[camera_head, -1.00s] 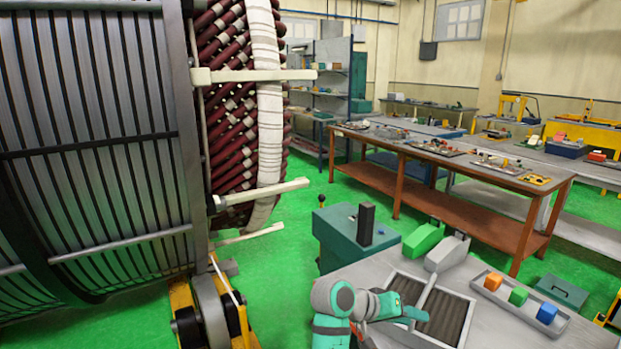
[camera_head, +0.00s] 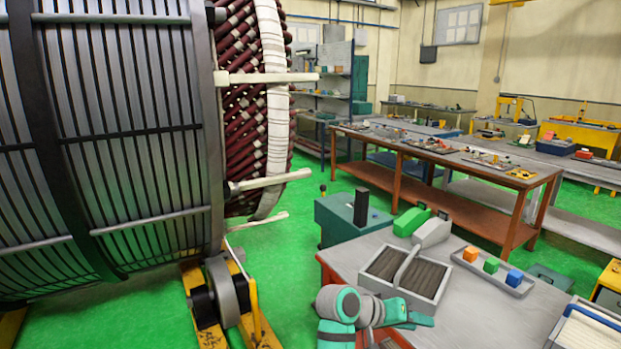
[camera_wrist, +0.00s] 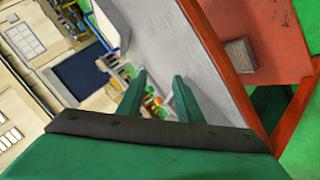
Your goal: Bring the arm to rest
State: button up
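My arm shows at the bottom of the head view, folded low beside the front edge of the grey-topped bench (camera_head: 475,315). My gripper (camera_head: 420,321) points right there, and its fingers are too small to judge in that view. In the wrist view my gripper (camera_wrist: 160,85) has two green fingers standing apart with a gap between them. Nothing is held between the fingers. The wrist view is tilted, with the bench's pale surface and red frame (camera_wrist: 215,40) beyond the fingers.
A divided tray (camera_head: 437,292) of dark strips and a tray (camera_head: 492,272) with orange, green and blue blocks sit on the bench. The large stator (camera_head: 120,130) stands left on a yellow stand (camera_head: 262,325). Green floor is open between stator and bench.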

jog(key=s+a+f+n+t+y, duration=0.25)
jog(key=s+a+f, duration=0.25)
jog(key=f, duration=0.7)
jog(key=s+a+f+n+t+y, duration=0.1)
jog(key=s+a+f+n+t, duration=0.3)
jog(key=f, duration=0.8)
jog(key=s+a+f+t+y, duration=0.1)
jog(key=s+a+f+y, duration=0.2)
jog(key=s+a+f, duration=0.35)
jog(key=s+a+r+t+y, duration=0.15)
jog(key=s+a, duration=0.25)
jog(key=s, duration=0.5)
jog(key=s+a+r+t+y, duration=0.1)
jog(key=s+a+r, duration=0.15)
jog(key=s, duration=0.55)
jog(key=s+a+r+m+t+y, duration=0.1)
jog(key=s+a+r, duration=0.3)
jog(key=s+r, duration=0.7)
jog(key=s+m+y, duration=0.1)
jog(key=s, duration=0.2)
jog(key=shift+s+m+t, duration=0.2)
jog(key=shift+m+t, duration=0.15)
jog(key=shift+t, duration=0.05)
